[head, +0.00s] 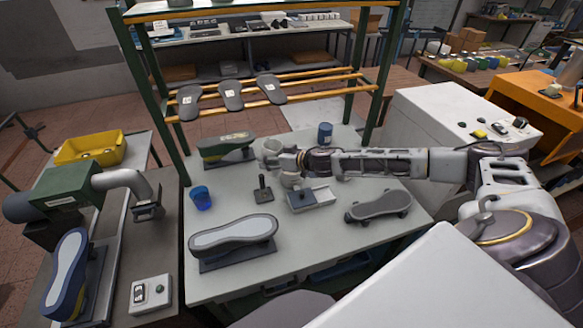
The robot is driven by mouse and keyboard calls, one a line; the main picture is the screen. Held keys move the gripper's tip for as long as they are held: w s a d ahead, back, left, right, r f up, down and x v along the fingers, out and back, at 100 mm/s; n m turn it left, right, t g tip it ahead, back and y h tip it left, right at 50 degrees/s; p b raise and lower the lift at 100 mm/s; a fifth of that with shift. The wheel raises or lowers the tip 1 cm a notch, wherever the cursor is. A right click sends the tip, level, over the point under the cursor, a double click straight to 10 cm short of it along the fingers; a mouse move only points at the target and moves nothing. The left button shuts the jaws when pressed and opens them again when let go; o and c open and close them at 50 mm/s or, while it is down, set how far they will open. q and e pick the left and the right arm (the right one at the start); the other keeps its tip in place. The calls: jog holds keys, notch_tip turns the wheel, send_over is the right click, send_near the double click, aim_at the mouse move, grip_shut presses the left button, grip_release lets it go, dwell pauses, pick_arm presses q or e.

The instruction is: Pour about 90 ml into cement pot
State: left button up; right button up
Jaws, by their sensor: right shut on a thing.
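My right gripper (282,160) reaches in from the right over the back middle of the grey table (315,264). It is shut on a pale grey jug-like vessel (270,147), partly hidden by the fingers. The vessel looks roughly upright; its contents cannot be seen. A blue cup (201,198) stands at the table's left edge, left of and nearer than the gripper. A dark blue can (325,133) stands behind my right forearm. I cannot tell for sure which of these is the cement pot. My left gripper is not in view.
A green-sided shoe last (226,146) stands at the back left, a pale-soled one (233,235) at the front left. A dark tool (263,189), a grey box (302,200) and a grey sole-shaped piece (379,206) lie mid-table. A green-posted rack (153,92) rises behind.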

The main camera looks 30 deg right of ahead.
jog(key=shift+d, duration=0.2)
jog(key=shift+w+d+f+m+y, duration=0.15)
jog(key=shift+d+f+m+y, duration=0.15)
jog(key=shift+f+m+y, duration=0.45)
jog(key=shift+w+d+r+m+y, duration=0.2)
jog(key=shift+d+m+y, duration=0.25)
jog(key=shift+m, duration=0.3)
jog(key=shift+w+d+f+m+y, duration=0.1)
jog(key=shift+d+f+m+y, duration=0.2)
jog(key=shift+d+f+m, duration=0.4)
jog(key=shift+r+m+t+y+b, duration=0.2)
jog(key=shift+m+y+b, duration=0.25)
jog(key=shift+m+b, duration=0.4)
jog(key=shift+r+m+t+y+b, duration=0.1)
jog(key=shift+m+t+y+b, duration=0.1)
jog(key=shift+m+y+b, duration=0.6)
jog(key=shift+a+m+h, duration=0.1)
jog(key=shift+m+h, duration=0.25)
jog(key=shift+f+b, duration=0.1)
jog(key=shift+b, duration=0.25)
